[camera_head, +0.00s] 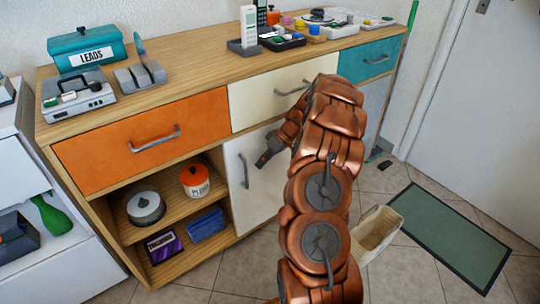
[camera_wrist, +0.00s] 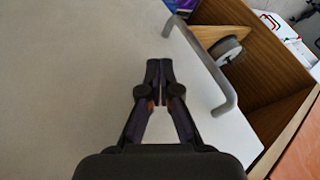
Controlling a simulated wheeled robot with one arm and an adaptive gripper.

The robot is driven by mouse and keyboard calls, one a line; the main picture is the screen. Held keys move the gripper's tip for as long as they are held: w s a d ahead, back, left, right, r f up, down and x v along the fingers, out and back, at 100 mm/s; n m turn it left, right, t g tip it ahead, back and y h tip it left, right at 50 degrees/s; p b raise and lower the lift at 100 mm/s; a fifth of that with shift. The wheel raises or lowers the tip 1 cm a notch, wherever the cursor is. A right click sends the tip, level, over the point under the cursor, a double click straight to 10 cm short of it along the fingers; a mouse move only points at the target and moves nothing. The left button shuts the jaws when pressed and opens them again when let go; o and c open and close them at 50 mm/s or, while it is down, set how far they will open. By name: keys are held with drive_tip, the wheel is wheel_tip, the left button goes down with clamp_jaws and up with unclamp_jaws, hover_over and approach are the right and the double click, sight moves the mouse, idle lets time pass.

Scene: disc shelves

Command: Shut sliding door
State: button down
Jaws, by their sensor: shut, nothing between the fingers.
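The white sliding door (camera_head: 258,195) is in the lower middle of the wooden cabinet in the head view. It has a grey bar handle (camera_head: 244,171) near its left edge. In the wrist view the pale door face (camera_wrist: 70,80) fills the left, and its handle (camera_wrist: 205,65) runs just to the right of my fingers. My gripper (camera_head: 266,158) is shut and empty in front of the door, to the right of the handle; its closed fingertips also show in the wrist view (camera_wrist: 159,64). I cannot tell whether they touch the door.
An open shelf compartment left of the door holds a disc spindle (camera_head: 146,207), an orange pot (camera_head: 195,180), a purple box (camera_head: 164,246) and blue cloths (camera_head: 206,223). A beige bin (camera_head: 376,232) stands on the floor at right, near a green mat (camera_head: 445,235).

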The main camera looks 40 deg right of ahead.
drive_tip(key=shift+s+a+b, duration=0.15)
drive_tip(key=shift+s+a, duration=0.05)
drive_tip(key=shift+a, duration=0.8)
drive_tip(key=shift+s+a+b, duration=0.15)
drive_tip(key=shift+a, duration=0.8)
drive_tip(key=shift+a, duration=0.1)
